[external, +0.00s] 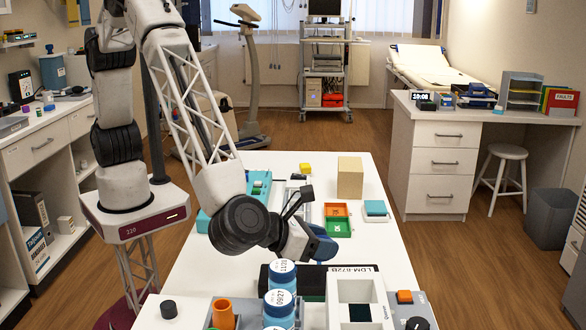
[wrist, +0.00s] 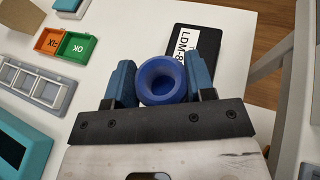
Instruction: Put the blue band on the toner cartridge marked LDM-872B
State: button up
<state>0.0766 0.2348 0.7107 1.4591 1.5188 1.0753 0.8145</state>
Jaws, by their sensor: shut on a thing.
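The blue band (wrist: 162,98) is a round, ring-like piece with a hollow centre. My gripper (wrist: 160,74) is shut on it, with one blue finger on each side. The toner cartridge (wrist: 193,62) is black with a white label reading "LDM-8…" in the wrist view, partly hidden behind a finger. It lies just beyond the band, which appears apart from it. In the external view the label LDM-872B (external: 352,268) shows near the table's front, and my gripper (external: 322,250) hovers just behind it.
Blue bottles with white lids (external: 281,300), an orange cylinder (external: 223,313) and a white box (external: 358,296) crowd the table front. Orange and green trays (external: 337,219), a cardboard box (external: 350,178) and a teal-topped block (external: 375,210) stand farther back.

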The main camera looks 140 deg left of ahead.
jog(key=shift+f, duration=0.1)
jog(key=shift+f, duration=1.65)
jog(key=shift+f, duration=0.15)
jog(key=o, duration=0.9)
jog(key=shift+s+d+r, duration=0.15)
jog(key=shift+d+r, duration=0.2)
jog(key=shift+d, duration=0.05)
jog(key=v, duration=1.1)
jog(key=shift+s, duration=0.1)
